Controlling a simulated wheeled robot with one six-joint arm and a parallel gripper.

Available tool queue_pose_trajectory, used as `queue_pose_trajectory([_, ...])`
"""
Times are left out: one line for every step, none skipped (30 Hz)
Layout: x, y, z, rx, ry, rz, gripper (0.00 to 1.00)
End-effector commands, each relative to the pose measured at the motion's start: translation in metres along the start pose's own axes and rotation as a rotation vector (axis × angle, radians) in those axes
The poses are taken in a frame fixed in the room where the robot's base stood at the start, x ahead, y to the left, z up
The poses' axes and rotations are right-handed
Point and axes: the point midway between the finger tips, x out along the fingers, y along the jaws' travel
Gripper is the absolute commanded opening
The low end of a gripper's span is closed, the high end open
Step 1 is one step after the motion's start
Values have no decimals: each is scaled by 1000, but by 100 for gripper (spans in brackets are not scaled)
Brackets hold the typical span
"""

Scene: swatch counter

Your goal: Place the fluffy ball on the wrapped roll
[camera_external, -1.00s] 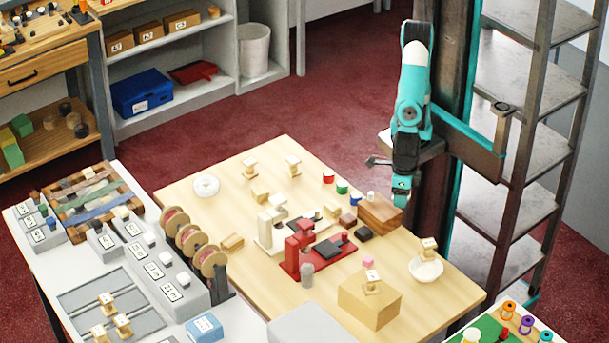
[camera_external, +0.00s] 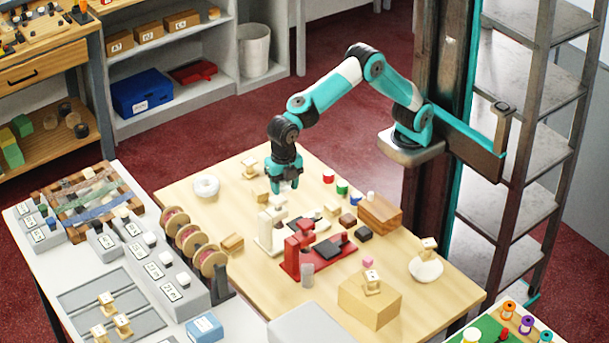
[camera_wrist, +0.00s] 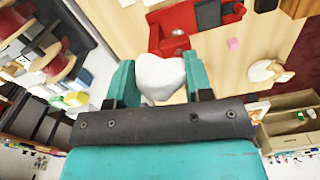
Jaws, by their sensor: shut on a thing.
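My gripper (camera_external: 285,187) hangs pointing down over the back middle of the wooden table in the external view. In the wrist view my gripper (camera_wrist: 160,82) has its teal fingers on both sides of a white, soft-looking lobed thing, which I take for the fluffy ball (camera_wrist: 160,73). It is shut on it. I cannot tell for sure which thing is the wrapped roll. A white ring-shaped thing (camera_external: 206,186) lies flat on the table, left of my gripper.
Thread spools (camera_external: 187,240) stand in a row at left. A wooden box (camera_external: 369,308) and a white dish (camera_external: 426,270) are at right. The table's back left is mostly clear.

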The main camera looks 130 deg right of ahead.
Motion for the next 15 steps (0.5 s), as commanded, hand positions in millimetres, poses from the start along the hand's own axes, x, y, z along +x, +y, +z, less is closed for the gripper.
queue_pose_trajectory([0, 18, 27, 69, 0, 1, 25])
queue_pose_trajectory([-1, 27, 42, 108, 0, 0, 25])
queue_pose_trajectory([-2, 37, 62, 158, 0, 1, 25])
queue_pose_trajectory([-2, 45, 78, 195, 0, 1, 25])
queue_pose_trajectory([-3, 51, 94, 233, 0, 1, 25])
queue_pose_trajectory([-4, 59, 116, 283, 0, 1, 25])
queue_pose_trajectory([-4, 64, 133, 319, 0, 0, 25])
queue_pose_trajectory([-4, 68, 149, 356, 0, 1, 25])
queue_pose_trajectory([-5, 73, 172, 405, 1, 1, 25])
queue_pose_trajectory([-5, 76, 189, 440, 0, 0, 25])
queue_pose_trajectory([-5, 78, 205, 475, 1, 1, 25])
queue_pose_trajectory([-5, 79, 227, 520, 0, 0, 25])
queue_pose_trajectory([-5, 80, 242, 552, 1, 1, 25])
queue_pose_trajectory([-5, 80, 256, 582, 1, 0, 25])
queue_pose_trajectory([-5, 80, 274, 618, 1, 1, 25])
